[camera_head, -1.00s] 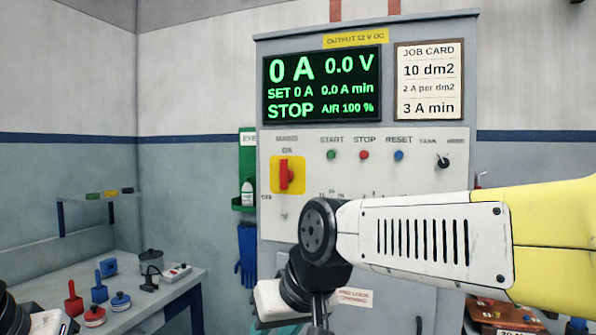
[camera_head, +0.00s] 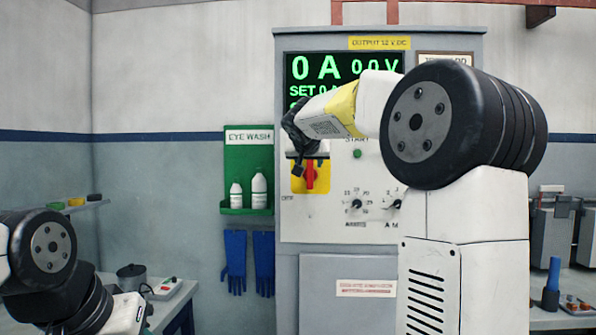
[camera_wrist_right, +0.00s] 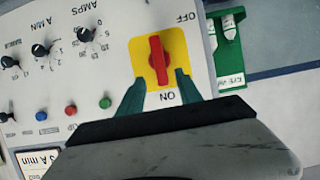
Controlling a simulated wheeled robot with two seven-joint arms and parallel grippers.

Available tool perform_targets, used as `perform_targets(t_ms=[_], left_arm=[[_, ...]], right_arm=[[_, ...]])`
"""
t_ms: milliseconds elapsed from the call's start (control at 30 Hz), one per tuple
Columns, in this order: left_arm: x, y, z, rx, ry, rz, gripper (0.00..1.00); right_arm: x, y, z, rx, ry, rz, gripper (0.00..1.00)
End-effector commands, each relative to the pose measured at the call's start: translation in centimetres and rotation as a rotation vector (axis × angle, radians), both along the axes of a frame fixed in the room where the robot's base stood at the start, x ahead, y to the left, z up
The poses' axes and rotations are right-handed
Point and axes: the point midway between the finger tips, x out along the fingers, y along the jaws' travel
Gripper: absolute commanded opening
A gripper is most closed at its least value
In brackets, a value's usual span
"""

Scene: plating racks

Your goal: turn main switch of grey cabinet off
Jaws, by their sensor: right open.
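The grey cabinet (camera_head: 480,45) stands in front of me in the head view. Its main switch is a red handle (camera_head: 310,175) on a yellow plate (camera_head: 323,183). In the right wrist view the red handle (camera_wrist_right: 156,58) points along the ON mark, with OFF off to one side. My right gripper (camera_head: 298,160) is in front of the top of the switch. In the wrist view its green fingers (camera_wrist_right: 160,80) are open, one on each side of the handle's ON end. I cannot tell whether they touch it. My left arm shows at lower left; its gripper is out of frame.
Knobs (camera_head: 356,204) and a green start button (camera_head: 357,154) sit right of the switch. An eye wash shelf (camera_head: 247,150) with bottles and blue gloves (camera_head: 235,258) hang left of the cabinet. My right arm covers much of the panel.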

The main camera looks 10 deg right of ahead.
Motion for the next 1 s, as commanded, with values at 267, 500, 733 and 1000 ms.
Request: perform_targets(t_ms=[267,500,733,1000], left_arm=[[0.0,0.0,0.0,0.0,0.0,0.0,0.36],[0.0,0.0,0.0,0.0,0.0,0.0,0.36],[0.0,0.0,0.0,0.0,0.0,0.0,0.36],[0.0,0.0,0.0,0.0,0.0,0.0,0.36]], right_arm=[[3.9,-1.3,-1.7,0.0,0.001,-0.004,0.42],[6.1,-1.9,-2.7,0.0,0.001,-0.002,0.42],[6.4,-1.9,-2.8,0.001,0.0,0.0,0.42],[6.4,-1.9,-2.8,0.001,0.001,0.0,0.06]])
